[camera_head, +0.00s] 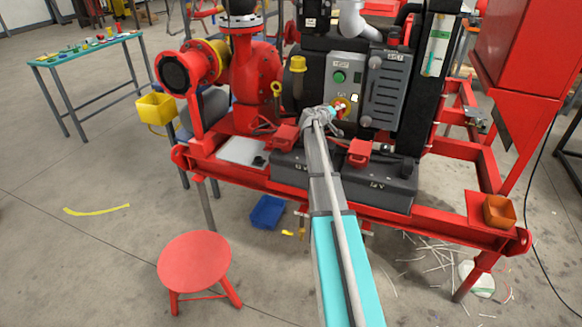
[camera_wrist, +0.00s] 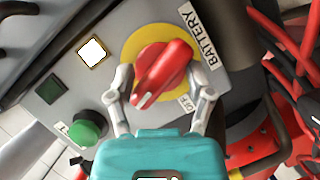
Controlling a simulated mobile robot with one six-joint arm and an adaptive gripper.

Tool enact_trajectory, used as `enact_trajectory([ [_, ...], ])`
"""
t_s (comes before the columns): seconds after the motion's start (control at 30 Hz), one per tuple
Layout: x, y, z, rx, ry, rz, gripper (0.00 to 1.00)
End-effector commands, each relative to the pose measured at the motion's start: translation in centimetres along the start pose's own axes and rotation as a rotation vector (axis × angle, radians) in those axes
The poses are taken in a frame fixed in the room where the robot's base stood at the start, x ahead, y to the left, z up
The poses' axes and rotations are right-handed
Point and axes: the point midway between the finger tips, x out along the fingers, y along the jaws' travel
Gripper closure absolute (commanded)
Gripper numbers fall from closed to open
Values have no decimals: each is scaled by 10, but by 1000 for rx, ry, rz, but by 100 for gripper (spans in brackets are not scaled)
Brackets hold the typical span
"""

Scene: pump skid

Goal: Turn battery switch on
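The battery switch is a red rotary knob (camera_wrist: 160,72) on a yellow disc (camera_wrist: 133,45), beside a "BATTERY" label. A small label that seems to read OFF (camera_wrist: 186,103) sits at the disc's edge. A white mark shows at the knob's lower-left end in the wrist view. My gripper (camera_wrist: 162,80) has its two grey fingers apart, one on each side of the knob. The fingertips are close to it; I cannot tell whether they touch. In the head view, my gripper (camera_head: 331,111) is at the grey control panel (camera_head: 343,75) and partly hides the switch.
The panel also carries a green button (camera_wrist: 90,125) and a lit white square (camera_wrist: 93,52). Red cables (camera_wrist: 285,50) run right of the panel. Black batteries (camera_head: 375,185) with red terminal covers sit below on the red skid frame (camera_head: 440,226). A red stool (camera_head: 195,260) stands in front.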

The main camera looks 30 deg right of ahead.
Motion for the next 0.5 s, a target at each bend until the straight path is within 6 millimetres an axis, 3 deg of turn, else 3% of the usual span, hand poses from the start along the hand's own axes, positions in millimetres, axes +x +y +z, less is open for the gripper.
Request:
enact_trajectory([
  [0.5, 1, -5, 2, -523, 0, 216, 36],
])
